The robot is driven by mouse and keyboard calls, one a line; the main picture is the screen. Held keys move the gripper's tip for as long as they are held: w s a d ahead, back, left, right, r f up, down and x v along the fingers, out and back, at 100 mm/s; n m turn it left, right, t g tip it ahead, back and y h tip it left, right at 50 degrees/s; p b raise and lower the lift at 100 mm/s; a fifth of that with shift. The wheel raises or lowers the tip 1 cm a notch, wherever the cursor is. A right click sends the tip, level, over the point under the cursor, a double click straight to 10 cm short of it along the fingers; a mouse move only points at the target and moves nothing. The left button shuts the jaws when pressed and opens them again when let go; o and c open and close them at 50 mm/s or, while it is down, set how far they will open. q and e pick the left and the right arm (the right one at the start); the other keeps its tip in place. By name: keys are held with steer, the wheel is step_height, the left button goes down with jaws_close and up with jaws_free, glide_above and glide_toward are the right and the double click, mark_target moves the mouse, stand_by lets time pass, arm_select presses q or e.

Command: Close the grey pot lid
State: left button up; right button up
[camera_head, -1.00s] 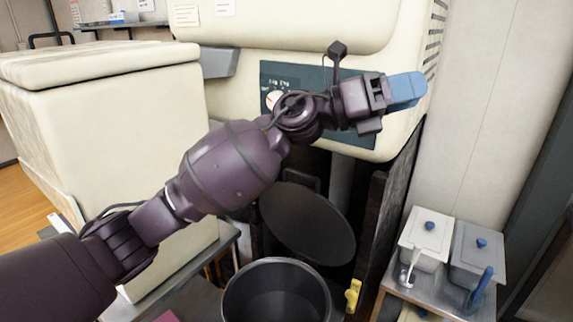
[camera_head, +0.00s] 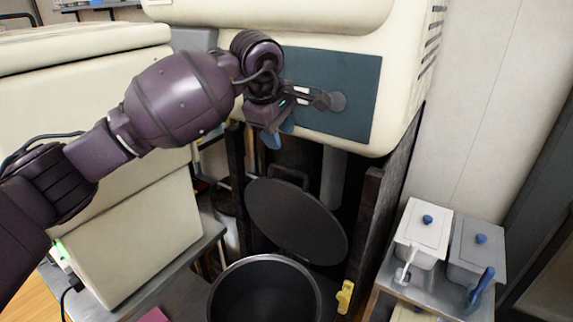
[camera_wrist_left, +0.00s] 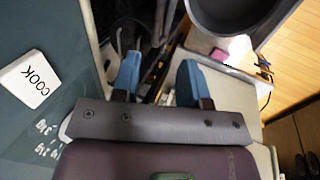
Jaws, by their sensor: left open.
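The grey pot (camera_head: 265,290) stands low at the bottom centre of the head view, its mouth open and dark inside. Its round dark grey lid (camera_head: 297,222) stands tilted up behind the pot, with a handle at its upper back edge. My left gripper (camera_head: 278,138) points downward above and behind the lid, in front of the machine, apart from the lid. In the left wrist view its two blue fingers (camera_wrist_left: 158,80) are spread with nothing between them. The pot's rim also shows at the top right of the wrist view (camera_wrist_left: 240,38). My right gripper is not in view.
The cream machine with a teal panel (camera_head: 355,100) overhangs the lid. A dark upright post (camera_head: 372,225) and a yellow clip (camera_head: 345,297) stand to the pot's right. Two lidded containers (camera_head: 424,228) (camera_head: 478,245) sit on a metal stand at right. A cream cabinet (camera_head: 130,215) stands left.

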mark_target(290, 170)
arm_select(q)
steer(key=b+x, duration=0.1)
steer(key=x, duration=0.9)
steer(key=shift+d+f, duration=0.15)
steer(key=shift+f, duration=0.25)
steer(key=shift+c, duration=0.3)
jaws_close()
